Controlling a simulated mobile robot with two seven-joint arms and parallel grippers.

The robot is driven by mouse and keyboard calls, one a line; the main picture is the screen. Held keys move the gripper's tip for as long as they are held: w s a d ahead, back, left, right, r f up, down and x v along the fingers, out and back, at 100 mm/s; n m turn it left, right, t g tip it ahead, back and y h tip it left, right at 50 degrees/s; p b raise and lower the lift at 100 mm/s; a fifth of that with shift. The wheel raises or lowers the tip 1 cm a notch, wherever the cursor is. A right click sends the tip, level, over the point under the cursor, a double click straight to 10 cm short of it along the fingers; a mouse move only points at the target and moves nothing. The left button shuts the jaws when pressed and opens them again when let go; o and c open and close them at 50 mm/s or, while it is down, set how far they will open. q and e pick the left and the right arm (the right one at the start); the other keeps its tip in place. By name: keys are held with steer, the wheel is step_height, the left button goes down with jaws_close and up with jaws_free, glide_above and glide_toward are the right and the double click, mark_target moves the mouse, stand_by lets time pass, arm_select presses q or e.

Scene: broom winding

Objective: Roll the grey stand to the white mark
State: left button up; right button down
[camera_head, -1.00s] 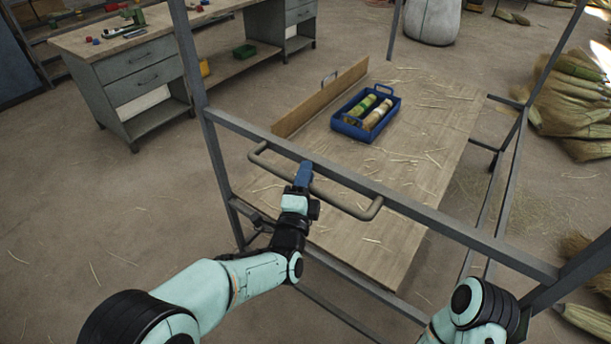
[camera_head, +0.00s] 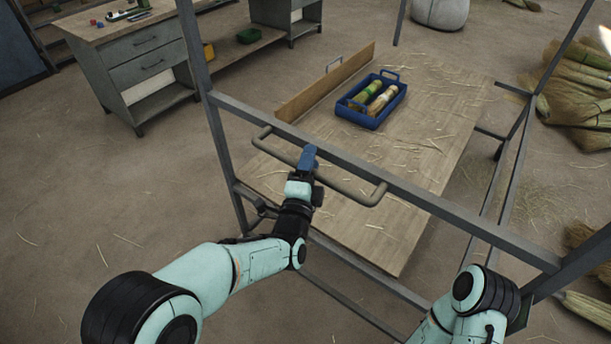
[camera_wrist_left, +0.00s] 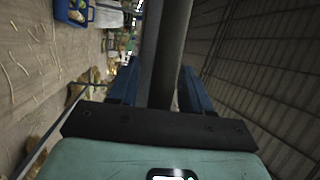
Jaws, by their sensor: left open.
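The grey stand (camera_head: 400,191) is a tall metal frame with a wooden deck (camera_head: 436,138) low down and a bent push handle (camera_head: 352,193) on its near side. My left gripper (camera_head: 308,155) is at this handle. In the left wrist view my left gripper (camera_wrist_left: 158,88) has its two blue fingers apart, one on each side of a grey bar (camera_wrist_left: 169,50). Whether they touch the bar I cannot tell. My right arm shows at lower right, but its gripper is out of view. I see no white mark on the visible floor.
A blue crate (camera_head: 370,122) with rolls lies on the deck beside an upright wooden board (camera_head: 327,82). A workbench (camera_head: 152,66) stands at upper left. Broom bundles (camera_head: 585,90) lie on the floor at right. The floor left of the stand is clear apart from straw.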

arm_select(q)
steer(key=v, duration=1.3)
steer(key=shift+f, duration=0.1)
steer(key=s+a+f+n+g+y, duration=0.1)
steer(key=s+a+f+n+g, duration=0.2)
steer(key=f, duration=0.7)
steer(key=s+a+f+n+g, duration=0.15)
steer(key=f+n+g, duration=0.25)
steer(key=f, duration=0.7)
steer(key=s+a+f+n+g+y, duration=0.1)
steer(key=a+f+n+g, duration=0.25)
steer(key=f, duration=0.65)
steer(key=s+a+f+n+g+h, duration=0.1)
steer(key=s+f+n+g, duration=0.5)
steer(key=s, duration=0.5)
steer(key=s+a+f+n+g, duration=0.1)
steer(key=s+f+n+g, duration=0.3)
steer(key=s+f+n, duration=0.6)
step_height(320, 180, up, 13)
steer(key=m+p, duration=0.2)
steer(key=p, duration=1)
steer(key=shift+r+m+p, duration=0.2)
steer(key=shift+m+p, duration=0.15)
